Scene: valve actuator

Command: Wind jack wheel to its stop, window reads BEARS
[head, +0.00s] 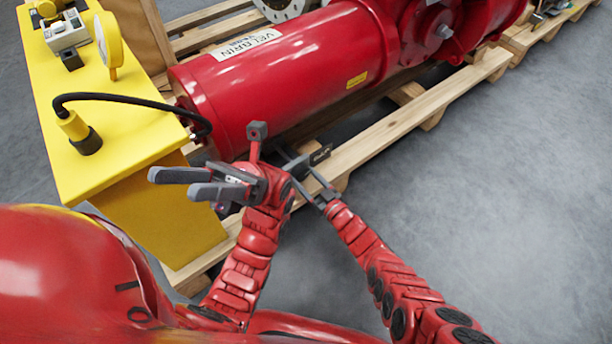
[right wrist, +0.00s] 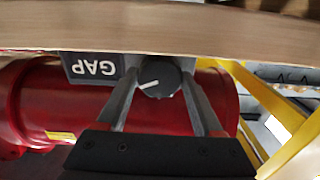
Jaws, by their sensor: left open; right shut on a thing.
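The jack wheel (right wrist: 158,80) is a small dark round knob with a white pointer line, seen in the right wrist view under a wooden beam. Beside it, a grey window plate (right wrist: 96,68) reads GAP, upside down in this view. My right gripper (right wrist: 161,88) is shut on the wheel, one finger on each side. In the head view my right gripper (head: 300,172) is at the pallet's near edge by a small dark plate (head: 320,155); the wheel is not clear there. My left gripper (head: 174,183) is open and empty, left of the right one, fingers pointing left.
A red actuator cylinder (head: 300,75) lies on a wooden pallet (head: 400,122). A yellow bench (head: 110,150) with a gauge and a black hose (head: 130,97) stands at the left. The grey floor at the right is clear.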

